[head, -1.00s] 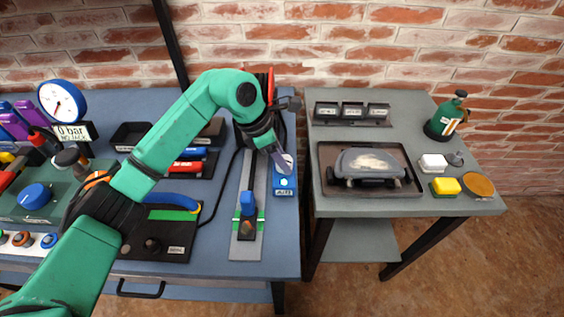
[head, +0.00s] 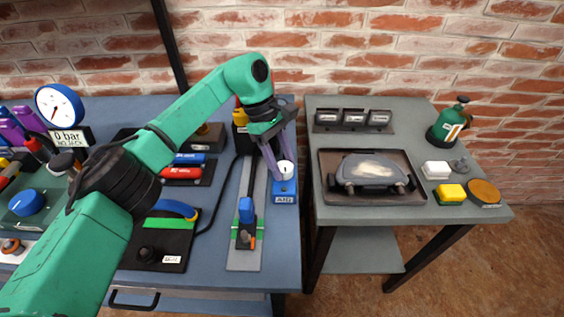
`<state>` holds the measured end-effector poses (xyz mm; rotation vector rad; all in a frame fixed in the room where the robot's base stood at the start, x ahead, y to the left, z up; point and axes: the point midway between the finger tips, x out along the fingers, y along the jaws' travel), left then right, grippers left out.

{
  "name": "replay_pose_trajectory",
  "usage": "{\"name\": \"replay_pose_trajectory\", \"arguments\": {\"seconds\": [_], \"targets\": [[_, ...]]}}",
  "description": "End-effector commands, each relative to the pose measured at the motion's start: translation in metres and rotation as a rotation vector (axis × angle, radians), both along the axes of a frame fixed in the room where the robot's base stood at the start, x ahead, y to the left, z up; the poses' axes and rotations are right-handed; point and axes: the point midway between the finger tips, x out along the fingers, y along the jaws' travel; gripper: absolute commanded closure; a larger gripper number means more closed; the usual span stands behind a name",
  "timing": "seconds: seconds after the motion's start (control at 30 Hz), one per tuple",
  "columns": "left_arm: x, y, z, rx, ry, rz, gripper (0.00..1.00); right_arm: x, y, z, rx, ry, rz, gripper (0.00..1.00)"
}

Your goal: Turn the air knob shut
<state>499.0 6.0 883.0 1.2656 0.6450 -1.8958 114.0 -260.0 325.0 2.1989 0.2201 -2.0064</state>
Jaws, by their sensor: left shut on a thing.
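The air knob (head: 287,171) is a small white dial with a dark mark, on top of a blue box (head: 285,189) with a label that seems to read AIR. The box stands at the right edge of the blue bench. My right gripper is not in view.
A grey plate with a blue-handled slider (head: 246,211) lies just left of the air box. A round gauge (head: 60,105) stands at the far left above a 0 bar display. A gap separates the bench from the grey table (head: 412,232), which holds a tray (head: 410,160).

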Motion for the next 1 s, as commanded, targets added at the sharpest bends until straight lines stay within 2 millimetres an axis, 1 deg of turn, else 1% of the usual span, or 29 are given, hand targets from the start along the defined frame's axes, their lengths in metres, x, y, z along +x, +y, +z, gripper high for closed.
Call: {"name": "replay_pose_trajectory", "arguments": {"seconds": [0.13,0.33,0.87,0.9,0.93,0.97,1.0], "targets": [[0.0011,-0.0012,0.0025,-0.003,-0.003,-0.081,1.0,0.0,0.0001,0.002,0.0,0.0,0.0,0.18],[0.0014,-0.0013,0.0019,-0.002,-0.004,-0.147,1.0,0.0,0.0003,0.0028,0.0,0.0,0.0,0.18],[0.0013,-0.0012,0.0016,-0.003,-0.004,-0.172,1.0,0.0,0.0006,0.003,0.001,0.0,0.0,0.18],[0.0013,-0.0013,0.0015,-0.003,-0.004,-0.172,0.33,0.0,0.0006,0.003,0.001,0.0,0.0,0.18],[0.0013,-0.0012,0.0014,-0.003,-0.004,-0.172,0.22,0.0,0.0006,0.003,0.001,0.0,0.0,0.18],[0.0012,-0.0012,0.0013,-0.003,-0.004,-0.171,0.18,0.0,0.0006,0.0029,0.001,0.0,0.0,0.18],[0.0012,-0.0011,0.0012,-0.002,-0.003,-0.172,0.18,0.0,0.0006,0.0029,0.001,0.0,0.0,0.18]]}}
